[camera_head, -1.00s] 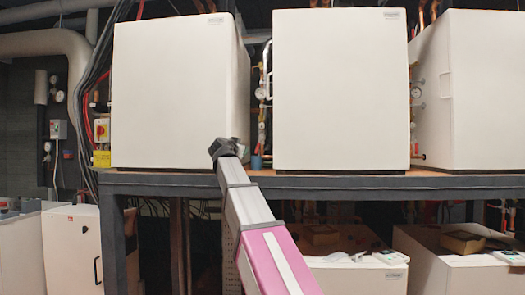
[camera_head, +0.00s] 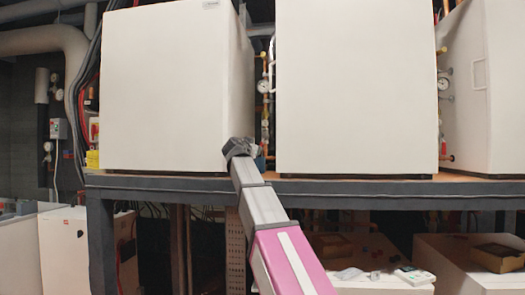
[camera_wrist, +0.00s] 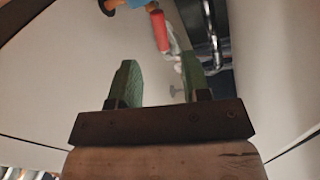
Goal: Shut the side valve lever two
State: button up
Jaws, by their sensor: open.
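My gripper (camera_head: 238,147) is at the end of my raised arm, at the front edge of the shelf by the lower right corner of the left white unit (camera_head: 165,85). In the wrist view its two green fingers (camera_wrist: 157,68) are apart with nothing between them. A red lever-like handle (camera_wrist: 160,30) shows beyond the fingers, at the top of that view, apart from them. A blue part (camera_wrist: 130,3) is beside it at the top edge. I cannot tell which valve lever is number two. Fittings low in the gap are partly hidden behind my gripper.
The middle white unit (camera_head: 355,85) stands right of a narrow gap with pipes and a gauge (camera_head: 263,86). The dark shelf edge (camera_head: 400,191) runs below. Silver pipes (camera_wrist: 208,35) show in the wrist view. White cabinets (camera_head: 75,250) stand below left.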

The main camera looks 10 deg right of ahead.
aim_at(262, 144)
jog(key=x, duration=1)
jog(key=shift+w, duration=0.25)
jog(key=shift+d, duration=0.1)
grip_shut()
